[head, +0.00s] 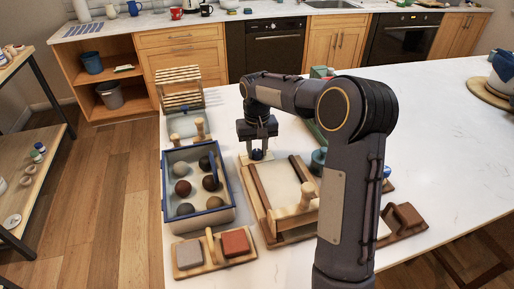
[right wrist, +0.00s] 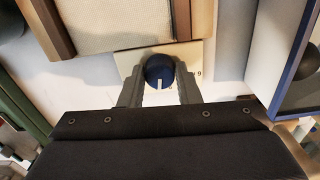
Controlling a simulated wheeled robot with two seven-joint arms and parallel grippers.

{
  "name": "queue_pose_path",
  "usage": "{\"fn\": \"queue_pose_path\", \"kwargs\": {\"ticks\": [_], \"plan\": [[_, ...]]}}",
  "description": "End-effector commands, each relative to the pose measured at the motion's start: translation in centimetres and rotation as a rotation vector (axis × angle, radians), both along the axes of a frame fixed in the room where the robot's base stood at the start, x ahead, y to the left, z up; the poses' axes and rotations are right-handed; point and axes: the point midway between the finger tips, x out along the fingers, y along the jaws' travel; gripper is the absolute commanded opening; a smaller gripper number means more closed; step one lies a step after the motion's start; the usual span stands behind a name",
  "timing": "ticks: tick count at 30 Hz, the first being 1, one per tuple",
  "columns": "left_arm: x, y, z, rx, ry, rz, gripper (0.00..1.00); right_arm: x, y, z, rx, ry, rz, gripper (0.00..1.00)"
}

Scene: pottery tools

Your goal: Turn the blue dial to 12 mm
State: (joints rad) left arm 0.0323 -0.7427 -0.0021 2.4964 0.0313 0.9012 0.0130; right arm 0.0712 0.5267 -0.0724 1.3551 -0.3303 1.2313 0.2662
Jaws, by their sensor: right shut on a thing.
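The blue dial (right wrist: 159,68) sits on a pale plate (right wrist: 128,62) at the end of a wooden board. A white pointer line on the dial points toward the bottom of the right wrist view, toward my gripper's body. A figure 9 shows on the plate to the right; other marks are hidden or too small to read. My right gripper (right wrist: 160,76) has one finger on each side of the dial and is shut on it. In the head view the right gripper (head: 257,149) reaches down to the dial at the board's far end. My left gripper is not in view.
The wooden board (head: 256,213) carries a pale slab between brown rails and a rolling pin (head: 296,215). A blue-rimmed crate (head: 229,183) with several balls stands close on the left. A wooden tray (head: 213,263) with two blocks lies in front.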

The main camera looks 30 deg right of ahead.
Motion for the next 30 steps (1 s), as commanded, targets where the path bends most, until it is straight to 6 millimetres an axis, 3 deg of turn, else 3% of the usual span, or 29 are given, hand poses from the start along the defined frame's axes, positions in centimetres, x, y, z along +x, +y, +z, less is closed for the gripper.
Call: {"fn": "queue_pose_path", "kwargs": {"ticks": [18,30], "plan": [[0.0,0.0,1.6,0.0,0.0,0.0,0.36,0.0,0.0,0.2,-0.001,-0.001,-0.565,0.07],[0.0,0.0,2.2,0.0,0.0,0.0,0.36,0.1,0.0,0.1,-0.001,-0.002,-0.808,0.07]]}}
